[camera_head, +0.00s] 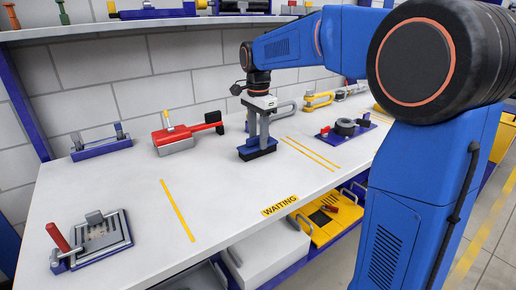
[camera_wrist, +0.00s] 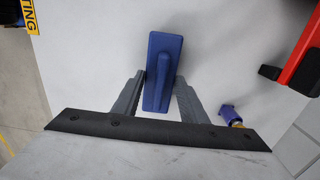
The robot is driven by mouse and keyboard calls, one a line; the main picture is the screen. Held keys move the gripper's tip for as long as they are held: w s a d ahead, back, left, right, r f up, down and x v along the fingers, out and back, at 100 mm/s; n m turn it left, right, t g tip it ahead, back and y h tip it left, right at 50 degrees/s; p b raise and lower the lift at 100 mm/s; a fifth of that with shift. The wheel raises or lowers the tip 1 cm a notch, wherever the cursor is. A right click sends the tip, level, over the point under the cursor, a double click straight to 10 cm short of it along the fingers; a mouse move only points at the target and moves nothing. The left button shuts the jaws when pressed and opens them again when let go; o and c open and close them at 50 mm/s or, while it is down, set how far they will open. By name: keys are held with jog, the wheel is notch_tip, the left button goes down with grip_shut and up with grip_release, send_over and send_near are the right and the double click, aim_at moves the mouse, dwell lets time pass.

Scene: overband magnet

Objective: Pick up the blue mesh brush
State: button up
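The blue mesh brush (camera_wrist: 163,60) is a long blue block with a raised nub on one side, seen from above in the wrist view. In the head view the blue block with a dark lower part (camera_head: 257,151) under my gripper (camera_head: 257,137) appears to be the brush, low over the bench. The grey fingers of my gripper (camera_wrist: 160,78) point down and lie on either side of the brush, their tips close to its sides. Whether they press on it or stand slightly apart cannot be told. The brush's underside is hidden.
The white bench (camera_head: 110,185) also holds a red tool (camera_head: 187,134), a blue bracket (camera_head: 101,147), a clamp fixture (camera_head: 93,240) and a blue plate with dark parts (camera_head: 345,130). Yellow lines and a WAITING label (camera_head: 280,205) mark the bench. Its left middle is clear.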

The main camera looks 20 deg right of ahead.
aim_at(258, 136)
jog(key=shift+c, duration=0.5)
jog(key=shift+r, duration=0.15)
notch_tip(258, 136, up, 10)
jog(key=shift+f, duration=0.15)
jog(key=shift+o, duration=0.9)
